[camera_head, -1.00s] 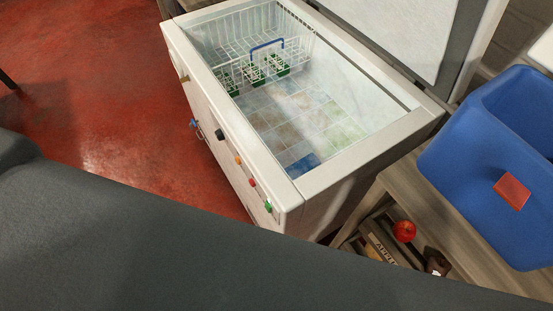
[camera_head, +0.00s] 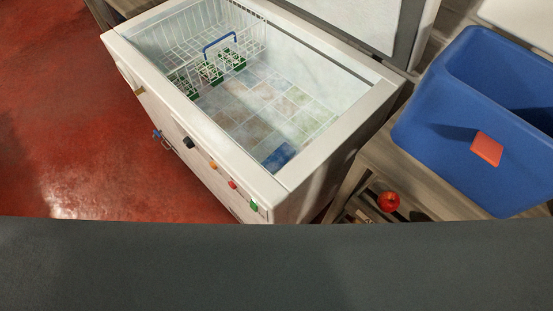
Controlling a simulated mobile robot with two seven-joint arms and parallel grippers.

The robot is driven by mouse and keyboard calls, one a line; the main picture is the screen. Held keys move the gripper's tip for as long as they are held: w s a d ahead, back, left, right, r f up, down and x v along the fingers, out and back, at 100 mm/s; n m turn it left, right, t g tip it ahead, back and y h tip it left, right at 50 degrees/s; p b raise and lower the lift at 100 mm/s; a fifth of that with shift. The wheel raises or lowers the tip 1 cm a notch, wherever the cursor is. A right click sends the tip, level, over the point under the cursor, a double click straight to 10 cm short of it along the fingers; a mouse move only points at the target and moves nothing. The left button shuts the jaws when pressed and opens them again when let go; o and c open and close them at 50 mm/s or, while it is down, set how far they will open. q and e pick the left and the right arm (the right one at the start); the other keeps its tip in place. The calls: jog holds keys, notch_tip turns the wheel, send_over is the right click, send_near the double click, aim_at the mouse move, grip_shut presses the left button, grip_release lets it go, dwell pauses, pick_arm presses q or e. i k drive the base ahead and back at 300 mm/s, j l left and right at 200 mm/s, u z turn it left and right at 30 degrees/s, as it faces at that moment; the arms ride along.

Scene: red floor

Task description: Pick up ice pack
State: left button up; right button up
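A blue ice pack (camera_head: 278,157) appears to lie flat on the floor of the open chest freezer (camera_head: 232,159), at its near right corner; I cannot tell for certain that it is the ice pack. Pale frosted packs (camera_head: 265,103) cover the rest of the freezer floor. Neither of my grippers is in view. A dark grey surface, which may be part of my own body, fills the bottom of the view.
A wire basket (camera_head: 183,39) with a blue handle and green items hangs at the freezer's far left. The raised lid stands behind. A blue bin (camera_head: 440,124) stands on a wooden bench (camera_head: 420,186) at right, with a red apple (camera_head: 389,201) below. Red floor (camera_head: 70,130) is open at left.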

aim_at(278, 160)
jog(key=j+z, duration=0.1)
jog(key=z, duration=0.8)
jog(key=j+z, duration=0.15)
jog(key=z, duration=0.75)
jog(key=k+j+z, duration=0.25)
jog(key=z, duration=0.25)
jog(key=k+j+z, duration=0.3)
jog(key=z, duration=0.15)
jog(key=k+j+z, duration=0.2)
jog(key=k, duration=0.2)
jog(key=k+j+z, duration=0.25)
jog(key=k, duration=0.8)
